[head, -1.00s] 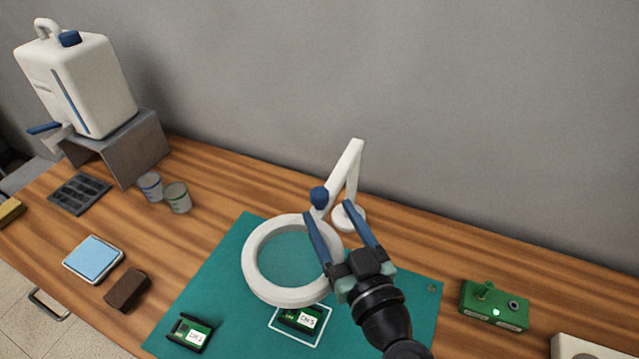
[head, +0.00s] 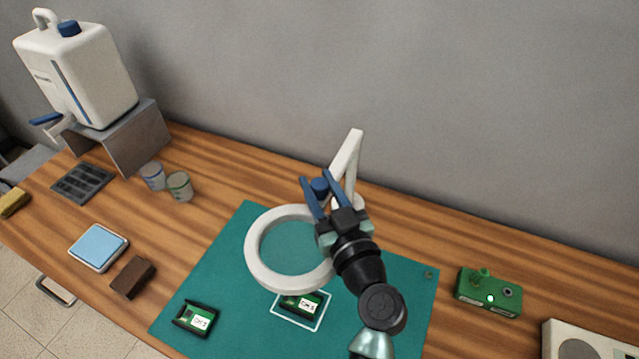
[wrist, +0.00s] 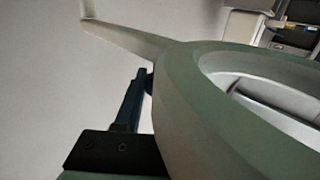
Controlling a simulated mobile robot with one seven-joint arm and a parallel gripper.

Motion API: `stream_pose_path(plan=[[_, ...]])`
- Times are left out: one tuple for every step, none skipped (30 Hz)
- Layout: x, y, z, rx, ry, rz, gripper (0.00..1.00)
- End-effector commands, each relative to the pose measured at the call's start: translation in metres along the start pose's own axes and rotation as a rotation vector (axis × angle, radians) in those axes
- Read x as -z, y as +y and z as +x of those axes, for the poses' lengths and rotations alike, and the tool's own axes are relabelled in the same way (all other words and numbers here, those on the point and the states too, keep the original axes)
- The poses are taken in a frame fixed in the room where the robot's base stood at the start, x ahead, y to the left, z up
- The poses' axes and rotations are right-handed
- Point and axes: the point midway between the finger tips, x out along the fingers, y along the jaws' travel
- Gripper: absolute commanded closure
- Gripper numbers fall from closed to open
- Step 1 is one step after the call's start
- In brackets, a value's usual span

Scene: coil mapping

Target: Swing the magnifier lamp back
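The white magnifier lamp (head: 256,271) has a ring head over the green mat, and its jointed arm (head: 345,160) rises behind it. A blue knob (head: 320,187) sits where ring and arm meet. My gripper (head: 317,177) reaches over the ring's right side, with its blue fingers on both sides of the knob, close against it. In the wrist view the ring (wrist: 190,110) fills the right side. One finger (wrist: 130,105) touches the edge of the dark knob there; the other finger is hidden. The lamp base is mostly hidden behind my gripper.
Green boards (head: 198,318) (head: 300,304) lie on the mat (head: 225,250), one inside a white outline under the ring. A green box (head: 489,293) stands right. Cups (head: 179,187), a blue-topped pad (head: 98,247) and a brown block (head: 132,277) are left. The grey wall is behind.

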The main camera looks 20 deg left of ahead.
Motion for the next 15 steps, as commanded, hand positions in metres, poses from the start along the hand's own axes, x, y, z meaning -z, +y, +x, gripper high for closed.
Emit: stream_pose_path(plan=[[0.0000, 0.0001, -0.0002, 0.000, 0.000, 0.000, 0.86], [-0.0001, 0.0001, -0.0002, 0.000, 0.000, 0.000, 0.92], [-0.0001, 0.0001, -0.0002, 0.000, 0.000, 0.000, 0.99], [0.0000, 0.0001, -0.0002, 0.000, 0.000, 0.000, 1.00], [0.0000, 0.0001, -0.0002, 0.000, 0.000, 0.000, 1.00], [-0.0001, 0.0001, -0.0003, 0.000, 0.000, 0.000, 1.00], [-0.0001, 0.0001, -0.0003, 0.000, 0.000, 0.000, 1.00], [-0.0001, 0.0001, -0.0003, 0.000, 0.000, 0.000, 1.00], [-0.0001, 0.0001, -0.0003, 0.000, 0.000, 0.000, 1.00], [-0.0001, 0.0001, -0.0003, 0.000, 0.000, 0.000, 1.00], [-0.0001, 0.0001, -0.0003, 0.000, 0.000, 0.000, 1.00], [-0.0001, 0.0002, -0.0003, 0.000, 0.000, 0.000, 1.00], [-0.0001, 0.0002, -0.0003, 0.000, 0.000, 0.000, 1.00], [-0.0001, 0.0002, -0.0003, 0.000, 0.000, 0.000, 1.00], [-0.0001, 0.0002, -0.0003, 0.000, 0.000, 0.000, 1.00]])
